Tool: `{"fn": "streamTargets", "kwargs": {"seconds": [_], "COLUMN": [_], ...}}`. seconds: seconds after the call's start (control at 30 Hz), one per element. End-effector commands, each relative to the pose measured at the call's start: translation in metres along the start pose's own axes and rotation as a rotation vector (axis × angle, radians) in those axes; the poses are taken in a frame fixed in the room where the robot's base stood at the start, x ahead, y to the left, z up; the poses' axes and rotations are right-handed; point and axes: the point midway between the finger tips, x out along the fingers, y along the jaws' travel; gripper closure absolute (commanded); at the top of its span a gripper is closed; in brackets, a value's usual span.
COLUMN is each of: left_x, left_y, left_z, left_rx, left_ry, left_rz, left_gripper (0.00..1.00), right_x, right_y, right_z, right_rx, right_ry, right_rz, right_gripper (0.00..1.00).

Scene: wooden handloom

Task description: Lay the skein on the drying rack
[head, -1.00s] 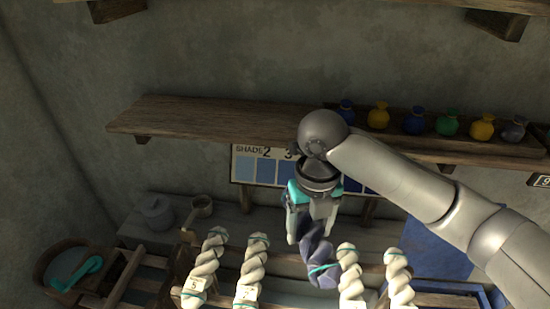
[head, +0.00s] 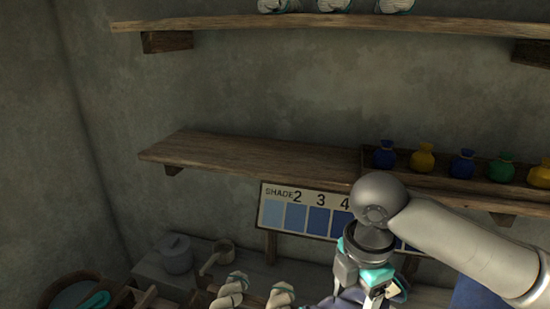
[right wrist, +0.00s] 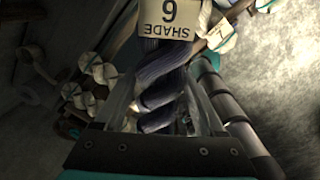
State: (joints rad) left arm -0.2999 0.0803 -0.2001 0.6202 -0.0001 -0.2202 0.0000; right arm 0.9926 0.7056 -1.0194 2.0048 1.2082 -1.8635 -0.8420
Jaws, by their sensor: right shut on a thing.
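A dark blue twisted skein (right wrist: 160,85) is held between the fingers of my right gripper (right wrist: 165,110). A pale paper tag (right wrist: 170,18) printed with SHADE and a digit hangs on it, upside down in the right wrist view. In the head view, my right gripper (head: 362,292) points down at the bottom edge, and only a little of the blue skein (head: 345,302) shows. Cream twisted skeins (head: 230,287) lie left of it, cut off by the frame. I cannot make out the drying rack for certain. My left gripper is out of view.
A shade chart (head: 300,212) stands behind my right gripper, partly covered by my arm. A wall shelf (head: 250,160) carries several coloured pouches (head: 422,158) at its right; its left is bare. A lidded pot (head: 175,254) and a basin (head: 75,292) are at lower left.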

Motion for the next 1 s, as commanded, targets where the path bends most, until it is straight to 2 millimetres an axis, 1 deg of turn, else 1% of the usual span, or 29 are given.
{"fn": "streamTargets", "kwargs": {"seconds": [0.03,1.0], "left_x": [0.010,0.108], "left_y": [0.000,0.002], "left_z": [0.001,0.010], "left_rx": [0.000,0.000], "left_ry": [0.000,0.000], "left_rz": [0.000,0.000], "left_gripper": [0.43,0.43], "right_x": [0.008,0.076], "right_y": [-0.001,-0.034], "right_z": [0.001,0.009], "right_rx": [0.073,1.582], "right_ry": [-0.002,-0.007], "right_rz": [0.002,-0.011], "right_gripper": [1.00,1.00]}}
